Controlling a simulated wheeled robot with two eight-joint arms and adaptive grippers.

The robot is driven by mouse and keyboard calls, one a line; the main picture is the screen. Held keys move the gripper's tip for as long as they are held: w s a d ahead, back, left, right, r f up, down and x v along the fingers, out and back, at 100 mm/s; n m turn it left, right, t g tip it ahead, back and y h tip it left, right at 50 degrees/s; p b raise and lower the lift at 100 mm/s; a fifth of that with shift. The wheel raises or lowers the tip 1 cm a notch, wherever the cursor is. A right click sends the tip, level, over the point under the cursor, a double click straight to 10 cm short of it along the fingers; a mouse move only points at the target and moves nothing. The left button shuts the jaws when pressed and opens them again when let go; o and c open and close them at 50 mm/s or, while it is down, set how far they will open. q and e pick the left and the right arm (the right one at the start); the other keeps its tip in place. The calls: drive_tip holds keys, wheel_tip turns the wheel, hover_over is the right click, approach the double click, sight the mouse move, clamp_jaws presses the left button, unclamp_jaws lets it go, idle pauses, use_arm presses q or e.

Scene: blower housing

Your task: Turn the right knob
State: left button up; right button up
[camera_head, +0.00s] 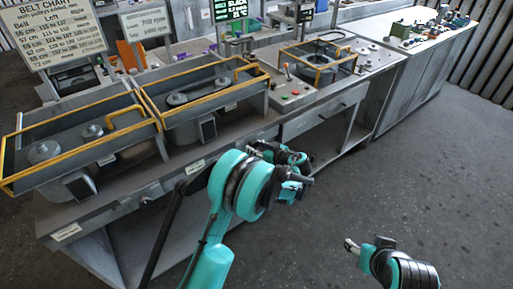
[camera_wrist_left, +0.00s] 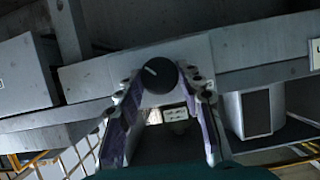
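In the left wrist view a round black knob (camera_wrist_left: 160,75) with a short white mark sits on a grey panel. My left gripper (camera_wrist_left: 160,88) is open, with one finger on each side of the knob. The fingertips look close to the knob, but I cannot tell whether they touch it. In the head view my left gripper (camera_head: 297,172) is at the front of the grey bench, and the knob is hidden there behind my arm. My right gripper (camera_head: 354,247) is low at the right, away from the bench; its finger state is unclear.
The grey bench (camera_head: 345,98) carries two yellow-railed blower housings (camera_head: 85,150) at the left. A control panel (camera_head: 290,95) with coloured buttons and another railed unit (camera_head: 325,62) stand farther right. Open floor (camera_head: 430,150) lies at the right.

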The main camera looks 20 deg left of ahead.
use_arm(q)
drive_tip(key=c, duration=0.4)
drive_tip(key=shift+w+d+m+g+y, duration=0.15)
drive_tip(key=shift+m+g+y, duration=0.5)
drive_tip(key=shift+m, duration=0.45)
drive_tip(key=shift+w+f+m+g+y, duration=0.1)
drive_tip(key=shift+m+g+y, duration=0.5)
drive_tip(key=shift+m, duration=0.7)
drive_tip(key=o, duration=1.2)
